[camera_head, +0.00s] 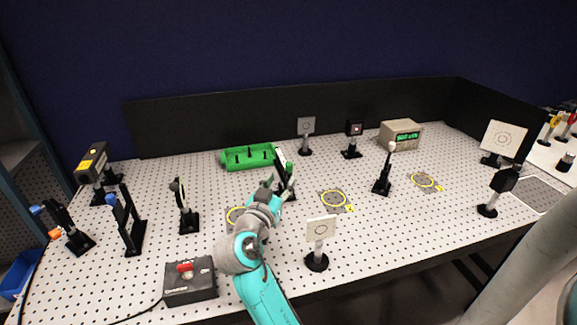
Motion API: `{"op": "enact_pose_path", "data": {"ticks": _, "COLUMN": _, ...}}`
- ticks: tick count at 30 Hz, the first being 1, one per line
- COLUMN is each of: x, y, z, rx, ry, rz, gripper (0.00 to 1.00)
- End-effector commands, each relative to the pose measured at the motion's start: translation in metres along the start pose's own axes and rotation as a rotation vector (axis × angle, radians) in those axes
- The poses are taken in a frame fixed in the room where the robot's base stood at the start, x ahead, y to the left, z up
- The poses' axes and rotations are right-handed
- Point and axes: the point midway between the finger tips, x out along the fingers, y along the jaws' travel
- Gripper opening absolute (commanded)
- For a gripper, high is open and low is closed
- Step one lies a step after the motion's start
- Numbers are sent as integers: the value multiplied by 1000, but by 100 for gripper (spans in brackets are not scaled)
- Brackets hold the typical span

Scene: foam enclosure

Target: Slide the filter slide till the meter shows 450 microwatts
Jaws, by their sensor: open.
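The meter (390,133) is a beige box at the back right with a lit green display; its digits are too small to read surely. A dark upright mount (291,189) with a pale slanted part stands near the middle of the board. It seems to be the filter slide, partly hidden by my gripper. My gripper (277,180) is open at this mount, reaching in from the front with its fingers around or just in front of the upper part. I cannot tell whether they touch it.
A green tray (236,160) stands behind my gripper. A white target card (320,229) on a post is close at front right, and a grey box with a red switch (189,282) at front left. Several black optic mounts stand left. Yellow-ringed spots (334,199) mark clear board.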

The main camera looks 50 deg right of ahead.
Motion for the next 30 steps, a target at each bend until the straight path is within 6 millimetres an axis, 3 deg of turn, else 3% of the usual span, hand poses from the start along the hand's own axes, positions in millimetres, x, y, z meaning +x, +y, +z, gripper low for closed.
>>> {"op": "enact_pose_path", "data": {"ticks": 6, "x": 41, "y": 0, "z": 0, "rx": -1, "ry": 0, "rz": 2, "gripper": 48}}
{"op": "enact_pose_path", "data": {"ticks": 12, "x": 68, "y": 0, "z": 0, "rx": -1, "ry": 1, "rz": 0, "gripper": 48}}
{"op": "enact_pose_path", "data": {"ticks": 18, "x": 80, "y": 0, "z": 0, "rx": -1, "ry": 0, "rz": -1, "gripper": 48}}
{"op": "enact_pose_path", "data": {"ticks": 26, "x": 81, "y": -1, "z": 0, "rx": -1, "ry": 0, "rz": -2, "gripper": 48}}
{"op": "enact_pose_path", "data": {"ticks": 27, "x": 81, "y": -1, "z": 0, "rx": -1, "ry": 0, "rz": -2, "gripper": 45}}
{"op": "enact_pose_path", "data": {"ticks": 30, "x": 81, "y": 0, "z": 0, "rx": -1, "ry": 0, "rz": -2, "gripper": 20}}
